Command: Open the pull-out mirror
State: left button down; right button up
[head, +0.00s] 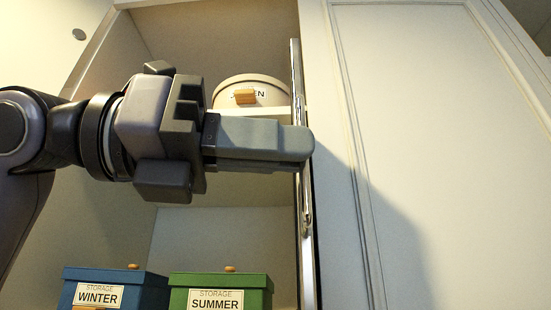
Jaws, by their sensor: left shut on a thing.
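The pull-out mirror (295,72) shows edge-on in the head view, as a narrow upright strip with a bright metal edge beside the white panel. My left gripper (308,145) reaches across the cubby opening from the left, and its fingertips are shut on the mirror's edge. The fingers overlap in this view and cover the middle of the strip. The mirror's face cannot be seen. My right gripper is not in view.
A round cream box (272,92) stands on an upper shelf behind my left gripper. A blue WINTER box (146,288) and a green SUMMER box (254,294) stand below. A large white panel (420,130) fills the right side.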

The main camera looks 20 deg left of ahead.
pick_arm(q)
jog(key=c, duration=1.3)
grip_release()
jog(key=shift+o, duration=0.2)
jog(key=b+v, duration=0.1)
jog(key=v, duration=0.6)
